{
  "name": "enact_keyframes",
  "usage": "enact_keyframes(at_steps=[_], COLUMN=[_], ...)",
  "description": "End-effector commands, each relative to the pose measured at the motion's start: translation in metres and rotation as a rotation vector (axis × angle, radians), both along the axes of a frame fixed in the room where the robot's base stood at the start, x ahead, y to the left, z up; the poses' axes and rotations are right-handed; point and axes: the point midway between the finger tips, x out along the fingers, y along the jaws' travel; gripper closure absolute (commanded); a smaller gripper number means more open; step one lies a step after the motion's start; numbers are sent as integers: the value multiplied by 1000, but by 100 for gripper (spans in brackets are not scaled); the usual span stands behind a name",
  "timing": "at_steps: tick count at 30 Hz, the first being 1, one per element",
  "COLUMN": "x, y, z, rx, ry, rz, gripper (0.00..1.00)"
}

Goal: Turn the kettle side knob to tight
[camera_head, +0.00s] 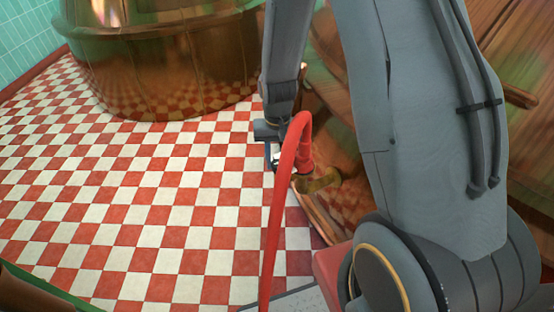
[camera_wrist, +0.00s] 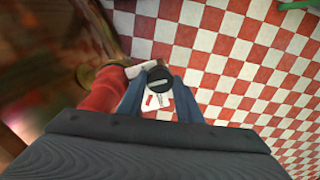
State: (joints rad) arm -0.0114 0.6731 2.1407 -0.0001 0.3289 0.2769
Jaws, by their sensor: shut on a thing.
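My gripper (camera_head: 271,150) is low beside the copper kettle (camera_head: 345,145) on the right, partly behind the red hose in the head view. In the wrist view its blue fingers (camera_wrist: 156,97) are closed on either side of a round black knob (camera_wrist: 158,74) with a pale bar across it. A white plate (camera_wrist: 155,101) with red and dark marks shows between the fingers, below the knob. The kettle's dark copper side (camera_wrist: 35,60) fills the left of the wrist view. The marks are too small to read.
A red hose (camera_head: 275,215) arches close by my gripper to a brass fitting (camera_head: 320,181) on the kettle; it also shows left of the fingers (camera_wrist: 103,92). Another copper kettle (camera_head: 165,65) stands at the back left. The red and white checked floor (camera_head: 130,200) between is clear.

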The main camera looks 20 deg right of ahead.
Motion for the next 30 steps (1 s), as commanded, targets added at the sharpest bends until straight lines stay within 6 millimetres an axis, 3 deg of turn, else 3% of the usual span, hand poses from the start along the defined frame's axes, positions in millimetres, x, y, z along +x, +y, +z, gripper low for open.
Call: enact_keyframes(at_steps=[1,2,5,17,30], x=[3,3,3,2,2], y=[0,0,0,0,0], z=[2,2,1,7,69], rx=[0,0,0,0,0], ry=[-7,-8,-6,-4,-6], rz=[-1,-1,-1,0,0], gripper=[90,66,50,49,49])
